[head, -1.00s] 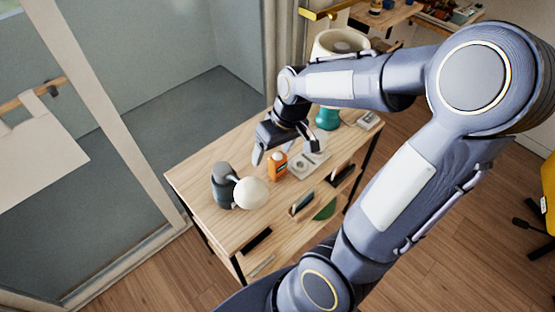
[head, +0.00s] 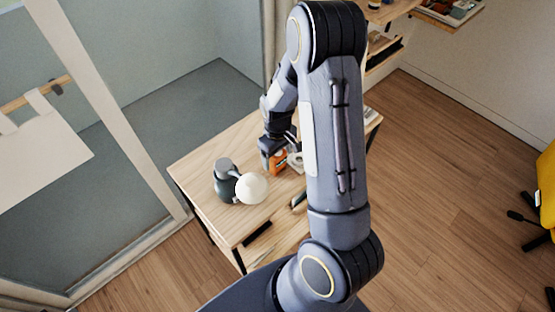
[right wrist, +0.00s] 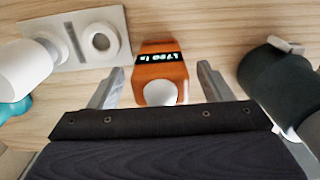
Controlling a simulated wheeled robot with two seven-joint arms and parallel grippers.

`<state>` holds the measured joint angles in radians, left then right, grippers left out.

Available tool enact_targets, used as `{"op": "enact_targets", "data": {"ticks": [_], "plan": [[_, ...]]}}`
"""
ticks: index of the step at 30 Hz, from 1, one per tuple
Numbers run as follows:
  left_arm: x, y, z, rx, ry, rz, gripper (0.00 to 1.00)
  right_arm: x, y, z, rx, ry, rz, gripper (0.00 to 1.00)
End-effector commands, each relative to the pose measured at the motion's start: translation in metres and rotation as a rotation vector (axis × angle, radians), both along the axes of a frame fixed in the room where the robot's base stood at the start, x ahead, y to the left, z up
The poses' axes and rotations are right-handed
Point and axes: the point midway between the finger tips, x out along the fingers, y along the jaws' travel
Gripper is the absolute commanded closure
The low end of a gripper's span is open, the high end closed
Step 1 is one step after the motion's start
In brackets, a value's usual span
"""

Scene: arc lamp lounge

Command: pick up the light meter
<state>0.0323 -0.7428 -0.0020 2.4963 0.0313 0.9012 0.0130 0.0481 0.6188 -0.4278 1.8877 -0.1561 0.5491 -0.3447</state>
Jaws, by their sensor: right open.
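The light meter (right wrist: 158,68) is a small orange device with a dark lit display and a white dome. In the right wrist view it lies between the two fingers of my right gripper (right wrist: 160,72), with a gap on each side. The gripper is open and points at the dome end. In the head view the light meter (head: 279,163) shows as an orange patch on the wooden table (head: 200,165), partly hidden by my right gripper (head: 270,157). My left gripper is not in view.
A dark grey jug (head: 225,188) and a white ball-like lamp (head: 251,188) stand left of the meter. A pale plate with a round ring (right wrist: 98,38) lies beside it, close to a white and teal object (right wrist: 25,68). My right arm hides the table's right part.

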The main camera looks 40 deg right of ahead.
Motion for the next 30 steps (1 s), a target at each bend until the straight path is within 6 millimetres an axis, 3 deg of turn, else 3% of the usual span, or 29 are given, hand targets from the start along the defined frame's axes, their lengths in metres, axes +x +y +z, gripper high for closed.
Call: {"op": "enact_targets", "data": {"ticks": [8,21,30], "plan": [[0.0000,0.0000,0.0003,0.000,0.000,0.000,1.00,0.0002,0.0004,-0.0052,0.001,-0.001,0.000,0.27],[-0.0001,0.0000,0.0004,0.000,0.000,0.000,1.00,0.0002,0.0003,-0.0046,0.001,-0.001,0.000,0.79],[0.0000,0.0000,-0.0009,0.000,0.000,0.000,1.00,0.0012,0.0002,0.0040,0.000,-0.005,0.000,0.79]]}}
